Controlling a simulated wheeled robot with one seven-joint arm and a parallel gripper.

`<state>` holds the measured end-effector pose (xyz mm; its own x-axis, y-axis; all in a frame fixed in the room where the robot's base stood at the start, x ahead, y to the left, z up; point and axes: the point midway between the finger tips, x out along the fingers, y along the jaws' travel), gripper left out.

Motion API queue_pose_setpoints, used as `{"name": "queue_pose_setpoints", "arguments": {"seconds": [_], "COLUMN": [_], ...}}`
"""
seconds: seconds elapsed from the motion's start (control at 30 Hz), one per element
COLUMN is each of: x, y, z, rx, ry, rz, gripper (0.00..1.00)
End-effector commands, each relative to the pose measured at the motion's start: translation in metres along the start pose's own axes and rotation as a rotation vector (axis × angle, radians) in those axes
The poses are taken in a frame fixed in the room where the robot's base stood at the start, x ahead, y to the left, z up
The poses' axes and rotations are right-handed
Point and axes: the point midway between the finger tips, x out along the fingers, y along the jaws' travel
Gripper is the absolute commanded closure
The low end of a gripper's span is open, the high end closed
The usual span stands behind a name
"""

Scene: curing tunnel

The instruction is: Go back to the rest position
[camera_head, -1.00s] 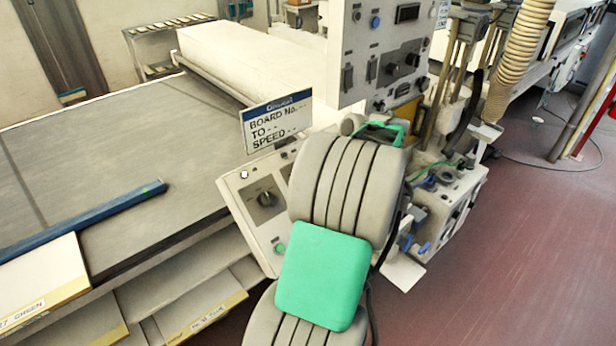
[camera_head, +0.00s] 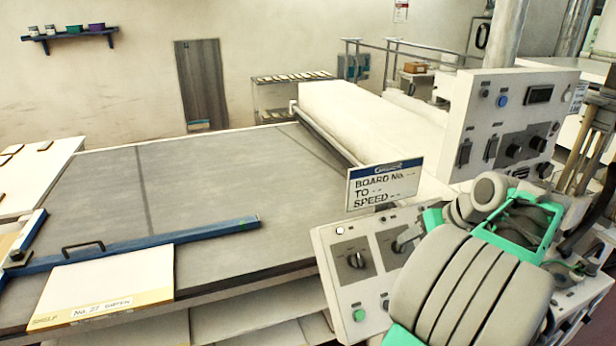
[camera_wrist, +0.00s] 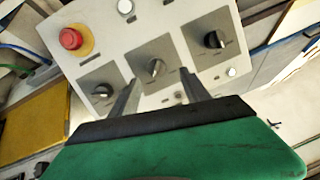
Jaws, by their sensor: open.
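My gripper (camera_wrist: 158,92) shows in the wrist view as two dark fingers standing apart, with nothing between them. Beyond the fingertips is the slanted control panel with black knobs (camera_wrist: 152,70) and a red button (camera_wrist: 71,38). In the head view my arm, grey with green parts, is at the lower right and covers part of the control panel (camera_head: 328,262). The fingers are hidden there behind my arm, so I cannot tell from that view how far they are from the panel.
A grey belt table (camera_head: 230,180) fills the middle, with a blue squeegee bar (camera_head: 170,243) and a white board (camera_head: 105,280) at its front. A sign (camera_head: 383,185) stands above the panel. The white tunnel hood (camera_head: 370,120) and an upright control box (camera_head: 515,125) are behind.

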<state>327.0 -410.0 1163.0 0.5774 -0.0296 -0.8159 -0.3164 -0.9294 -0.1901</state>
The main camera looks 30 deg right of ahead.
Motion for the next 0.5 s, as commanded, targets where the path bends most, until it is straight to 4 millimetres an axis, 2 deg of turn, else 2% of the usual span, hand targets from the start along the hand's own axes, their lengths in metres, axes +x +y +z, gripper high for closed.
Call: {"name": "queue_pose_setpoints", "arguments": {"seconds": [0.07, 0.13, 0.23, 0.3, 0.4, 0.5], "x": [0.012, 0.026, 0.045, 0.052, 0.054, 0.05], "y": [-0.035, -0.083, -0.167, -0.221, -0.288, -0.339], "z": [-0.012, -0.021, -0.019, -0.006, 0.026, 0.069], "rx": [-0.032, -0.066, -0.123, -0.163, -0.224, -0.283], "ry": [-0.022, -0.055, -0.107, -0.14, -0.174, -0.198], "rz": [-0.01, -0.016, -0.02, -0.018, -0.013, -0.006], "gripper": [0.45, 0.45, 0.45, 0.45, 0.45, 0.45]}}
